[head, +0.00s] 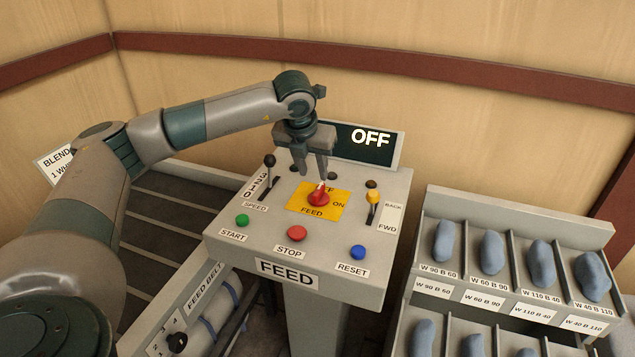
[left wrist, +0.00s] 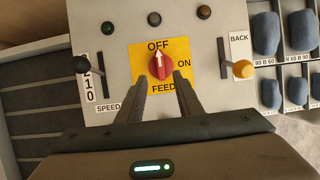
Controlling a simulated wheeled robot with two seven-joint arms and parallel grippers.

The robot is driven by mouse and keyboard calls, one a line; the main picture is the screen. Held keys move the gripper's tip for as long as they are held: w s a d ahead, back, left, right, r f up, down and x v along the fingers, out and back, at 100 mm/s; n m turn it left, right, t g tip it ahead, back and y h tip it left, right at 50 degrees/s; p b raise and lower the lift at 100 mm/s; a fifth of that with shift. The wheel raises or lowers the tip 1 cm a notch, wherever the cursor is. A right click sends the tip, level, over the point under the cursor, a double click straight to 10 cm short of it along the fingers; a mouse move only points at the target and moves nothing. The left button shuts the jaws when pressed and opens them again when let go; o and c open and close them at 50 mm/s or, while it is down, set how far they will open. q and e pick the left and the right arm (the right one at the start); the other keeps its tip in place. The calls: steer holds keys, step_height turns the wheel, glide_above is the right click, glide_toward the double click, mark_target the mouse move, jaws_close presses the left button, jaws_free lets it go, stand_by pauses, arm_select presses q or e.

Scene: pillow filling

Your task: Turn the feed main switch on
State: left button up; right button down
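The feed main switch (head: 319,198) is a red rotary knob on a yellow plate (head: 300,204) on the FEED console. In the left wrist view the knob (left wrist: 160,66) has its white pointer at OFF; ON is marked to the right. The display (head: 365,143) reads OFF. My left gripper (head: 315,176) points down just above the knob. In the left wrist view its fingers (left wrist: 160,82) are apart at the knob's near side, with nothing between them that I can make out as held. Whether they touch the knob cannot be told. My right gripper is not in view.
A black-knobbed speed lever (head: 269,161) and a yellow-knobbed BACK/FWD lever (head: 374,197) flank the plate. Green start (head: 242,220), red stop (head: 297,233) and blue reset (head: 358,252) buttons line the front. A rack (head: 520,212) of blue-grey pieces stands right.

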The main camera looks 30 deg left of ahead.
mark_target(318, 189)
arm_select(q)
steer(key=p+x, duration=0.3)
steer(key=x, duration=0.4)
steer(key=shift+w+f, duration=0.25)
steer(key=shift+f, duration=0.1)
steer(key=shift+w+f, duration=0.2)
steer(key=shift+f, duration=0.35)
steer(key=shift+c, duration=0.6)
steer(key=shift+a, duration=0.1)
jaws_close()
